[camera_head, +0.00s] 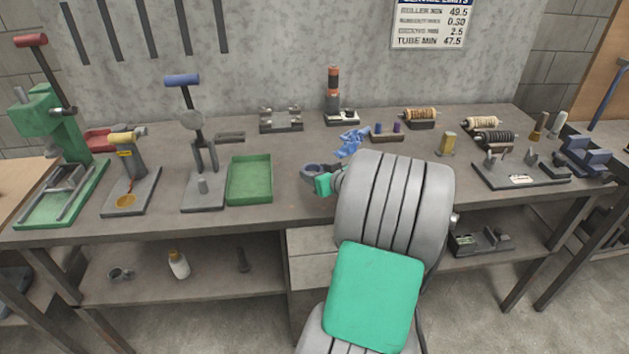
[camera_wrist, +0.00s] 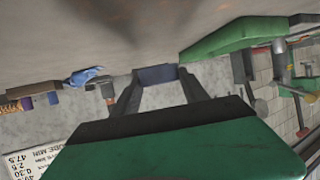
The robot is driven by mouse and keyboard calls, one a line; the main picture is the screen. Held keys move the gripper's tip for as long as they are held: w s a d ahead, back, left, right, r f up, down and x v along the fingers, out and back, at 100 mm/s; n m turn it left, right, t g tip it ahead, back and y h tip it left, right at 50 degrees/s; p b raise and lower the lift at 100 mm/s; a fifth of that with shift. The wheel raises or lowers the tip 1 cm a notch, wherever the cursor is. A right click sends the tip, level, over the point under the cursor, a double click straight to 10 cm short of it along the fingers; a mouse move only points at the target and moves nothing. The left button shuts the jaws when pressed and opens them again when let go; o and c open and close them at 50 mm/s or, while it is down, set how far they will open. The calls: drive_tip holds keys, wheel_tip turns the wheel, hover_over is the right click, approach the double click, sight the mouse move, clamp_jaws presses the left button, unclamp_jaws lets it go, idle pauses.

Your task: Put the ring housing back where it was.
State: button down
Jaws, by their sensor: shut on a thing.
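The ring housing (camera_head: 311,169) is a dark blue-grey ring near the middle of the bench, to the right of the green tray, in the head view. My gripper (camera_head: 318,176) is shut on it, with my arm reaching in from the front and covering part of the bench. In the wrist view the housing (camera_wrist: 157,74) shows as a dark blue block between my two fingertips (camera_wrist: 158,82). Whether it touches the bench top or hangs just above it I cannot tell.
A crumpled blue cloth (camera_head: 352,141) and a small block with blue pegs (camera_head: 387,136) lie behind to the right. Bare bench (camera_head: 285,150) separates tray and cloth.

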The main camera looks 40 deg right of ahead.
drive_tip(key=f, duration=0.2)
drive_tip(key=w+f, duration=0.1)
drive_tip(key=f, duration=0.1)
drive_tip(key=shift+w+d+f+p, duration=0.1)
drive_tip(key=shift+w+d+p, duration=0.05)
drive_tip(key=shift+p, duration=0.2)
drive_tip(key=shift+f+b, duration=0.25)
drive_tip(key=shift+b, duration=0.05)
drive_tip(key=c, duration=0.6)
unclamp_jaws()
